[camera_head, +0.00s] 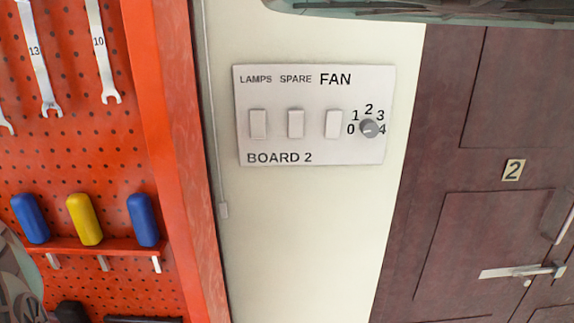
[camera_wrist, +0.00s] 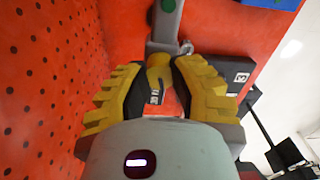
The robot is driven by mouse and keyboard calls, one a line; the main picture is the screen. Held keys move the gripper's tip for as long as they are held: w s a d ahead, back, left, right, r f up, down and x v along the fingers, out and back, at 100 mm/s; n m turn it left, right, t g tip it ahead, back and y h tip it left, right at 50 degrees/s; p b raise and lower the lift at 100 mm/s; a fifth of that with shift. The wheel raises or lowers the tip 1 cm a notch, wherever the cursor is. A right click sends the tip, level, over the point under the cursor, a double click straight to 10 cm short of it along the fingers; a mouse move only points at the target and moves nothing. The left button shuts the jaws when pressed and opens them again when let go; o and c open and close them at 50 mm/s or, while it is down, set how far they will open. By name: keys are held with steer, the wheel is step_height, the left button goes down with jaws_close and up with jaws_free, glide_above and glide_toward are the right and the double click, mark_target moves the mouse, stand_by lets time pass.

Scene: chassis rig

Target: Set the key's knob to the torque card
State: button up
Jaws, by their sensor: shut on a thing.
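In the wrist view my gripper (camera_wrist: 163,68) has its two yellow ribbed fingers closed around a small yellow-and-grey piece (camera_wrist: 157,75). Small dark marks show on this piece, too small to read. A grey metal bar with a green dot (camera_wrist: 164,28) rises just beyond the fingertips, in front of the red pegboard. I cannot tell for sure whether these are the key and its knob, as the fingers hide much of them. No torque card can be clearly made out in either view.
In the head view, wrenches (camera_head: 38,62) and colored handles (camera_head: 84,220) hang on the red pegboard (camera_head: 75,130). A white switch panel (camera_head: 315,150) has a fan dial (camera_head: 369,128). A dark door (camera_head: 450,200) is at right. A dark block with a white mark (camera_wrist: 239,79) is right of the fingers.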

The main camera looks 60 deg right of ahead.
steer(key=m, duration=0.4)
steer(key=shift+a, duration=0.1)
steer(key=m, duration=0.3)
steer(key=shift+m, duration=0.4)
steer(key=o, duration=0.8)
steer(key=shift+n, duration=1.1)
steer(key=n, duration=0.3)
steer(key=shift+n, duration=0.4)
steer(key=n, duration=0.5)
steer(key=shift+o, duration=0.2)
